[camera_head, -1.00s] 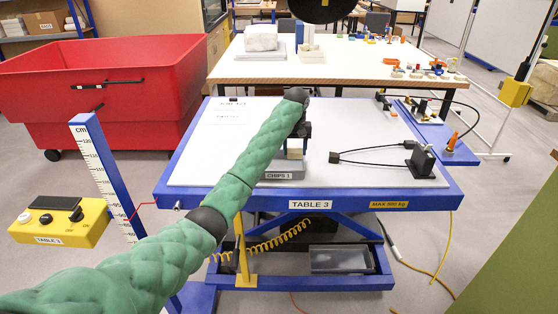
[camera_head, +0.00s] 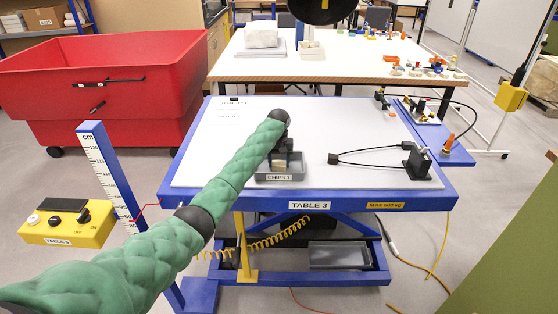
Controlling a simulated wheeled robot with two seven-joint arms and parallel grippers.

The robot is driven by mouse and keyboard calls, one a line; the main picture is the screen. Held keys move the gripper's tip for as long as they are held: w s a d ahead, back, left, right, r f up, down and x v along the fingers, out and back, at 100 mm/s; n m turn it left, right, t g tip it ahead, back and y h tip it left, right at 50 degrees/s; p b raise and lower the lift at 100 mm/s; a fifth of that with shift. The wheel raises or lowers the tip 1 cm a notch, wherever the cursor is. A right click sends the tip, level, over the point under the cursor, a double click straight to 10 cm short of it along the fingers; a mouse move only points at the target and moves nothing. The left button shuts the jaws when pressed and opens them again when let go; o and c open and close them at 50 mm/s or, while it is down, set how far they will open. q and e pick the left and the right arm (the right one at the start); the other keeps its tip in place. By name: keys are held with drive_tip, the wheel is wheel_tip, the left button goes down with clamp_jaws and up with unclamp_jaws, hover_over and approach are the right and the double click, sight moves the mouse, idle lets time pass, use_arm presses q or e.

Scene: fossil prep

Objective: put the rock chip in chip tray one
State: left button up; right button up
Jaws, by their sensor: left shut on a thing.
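The grey chip tray one (camera_head: 279,178), labelled CHIPS 1, stands near the front edge of the white-topped table. My left gripper (camera_head: 284,163) is over the tray, pointing down, shut on the pale beige rock chip (camera_head: 279,167). The chip is low, within the tray's outline; I cannot tell whether it touches the tray floor. The gripper and arm hide part of the chip and the tray's back. My right gripper is not in view.
A black stand with cables (camera_head: 417,162) is on the right of the table. A blue side shelf (camera_head: 437,140) adjoins the right edge. A red bin (camera_head: 110,95) and a yellow control box (camera_head: 66,222) are at left. The tabletop between tray and stand is mostly clear.

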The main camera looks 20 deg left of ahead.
sight(279, 162)
use_arm(q)
drive_tip(key=shift+f, duration=0.2)
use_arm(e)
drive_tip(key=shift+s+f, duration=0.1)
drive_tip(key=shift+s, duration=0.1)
use_arm(q)
drive_tip(key=shift+f, duration=0.1)
drive_tip(key=o, duration=1)
drive_tip(key=shift+o, duration=0.2)
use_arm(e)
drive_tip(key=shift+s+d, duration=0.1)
use_arm(q)
drive_tip(key=shift+r+b, duration=0.3)
drive_tip(key=shift+r, duration=0.05)
wheel_tip(279, 162, up, 4)
drive_tip(key=shift+b, duration=1.1)
wheel_tip(279, 162, up, 8)
drive_tip(key=b, duration=0.2)
drive_tip(key=shift+f, duration=0.2)
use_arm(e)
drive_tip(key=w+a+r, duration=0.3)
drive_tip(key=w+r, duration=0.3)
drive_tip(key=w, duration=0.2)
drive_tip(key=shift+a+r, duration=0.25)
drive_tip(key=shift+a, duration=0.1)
